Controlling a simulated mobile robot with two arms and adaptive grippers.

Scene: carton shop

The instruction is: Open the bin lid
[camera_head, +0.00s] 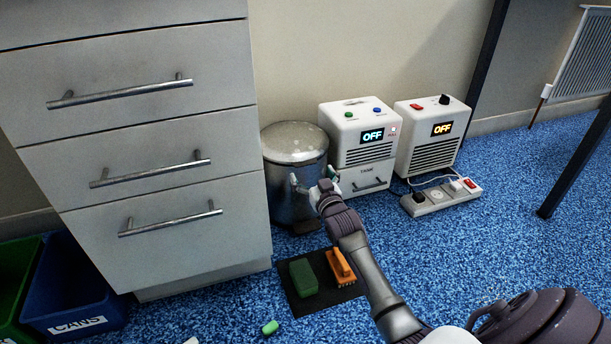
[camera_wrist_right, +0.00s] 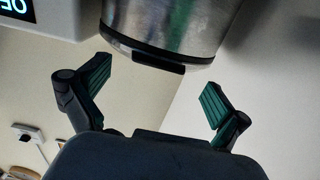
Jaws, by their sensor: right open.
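The metal bin (camera_head: 288,195) stands on the floor between the drawer cabinet and a white box unit. Its round lid (camera_head: 295,142) looks shut. In the right wrist view, which is upside down, the bin body (camera_wrist_right: 170,22) shows with a dark rim and a dark tab (camera_wrist_right: 145,62) on it. My right gripper (camera_head: 313,176) is in front of the bin at its upper right side. Its green-padded fingers (camera_wrist_right: 155,90) are spread, with nothing between them, and the tab appears beyond the gap. Whether a finger touches the bin is unclear. My left gripper is not in view.
Drawer cabinet (camera_head: 150,150) stands close on the left. Two white units reading OFF (camera_head: 360,140) (camera_head: 432,135) and a power strip (camera_head: 440,196) are right of the bin. A dark mat (camera_head: 308,305) holds a green block and orange brush. Blue floor on the right is mostly open.

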